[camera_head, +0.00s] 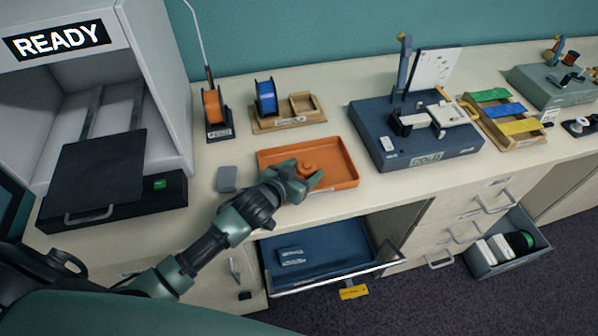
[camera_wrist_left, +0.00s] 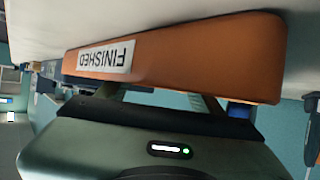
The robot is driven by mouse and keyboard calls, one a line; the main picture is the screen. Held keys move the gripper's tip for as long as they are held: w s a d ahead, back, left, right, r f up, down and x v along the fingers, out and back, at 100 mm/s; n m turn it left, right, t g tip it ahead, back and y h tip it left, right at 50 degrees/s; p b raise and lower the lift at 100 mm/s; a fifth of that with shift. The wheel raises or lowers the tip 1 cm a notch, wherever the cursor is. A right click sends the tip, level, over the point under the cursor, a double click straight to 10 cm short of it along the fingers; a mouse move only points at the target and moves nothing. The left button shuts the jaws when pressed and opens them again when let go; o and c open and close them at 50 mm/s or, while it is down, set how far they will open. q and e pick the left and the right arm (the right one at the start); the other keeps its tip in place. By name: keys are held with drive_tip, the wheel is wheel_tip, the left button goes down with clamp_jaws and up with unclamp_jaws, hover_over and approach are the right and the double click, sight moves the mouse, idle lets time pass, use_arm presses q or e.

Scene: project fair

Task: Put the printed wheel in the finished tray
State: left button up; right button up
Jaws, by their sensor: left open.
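The orange tray (camera_head: 340,151) lies flat on the counter, and its wall with a FINISHED label fills the upper part of the left wrist view (camera_wrist_left: 200,58). A small round orange piece, which looks like the printed wheel (camera_head: 307,166), sits inside the tray near its middle. My left gripper (camera_head: 308,178) is open at the tray's front edge, with its fingers just in front of the wheel and partly covering it. I cannot tell whether a finger touches the wheel. The wheel cannot be made out in the left wrist view. My right gripper is not in view.
A grey block (camera_head: 228,179) lies left of the tray. A white printer enclosure (camera_head: 160,75) marked READY stands at left. Orange (camera_head: 213,108) and blue (camera_head: 266,98) spools stand behind the tray. A dark blue fixture (camera_head: 440,150) stands right. An open drawer (camera_head: 330,258) juts out below.

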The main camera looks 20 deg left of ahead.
use_arm(q)
drive_tip(key=b+v, duration=0.1)
drive_tip(key=v, duration=1.1)
drive_tip(key=shift+r, duration=0.15)
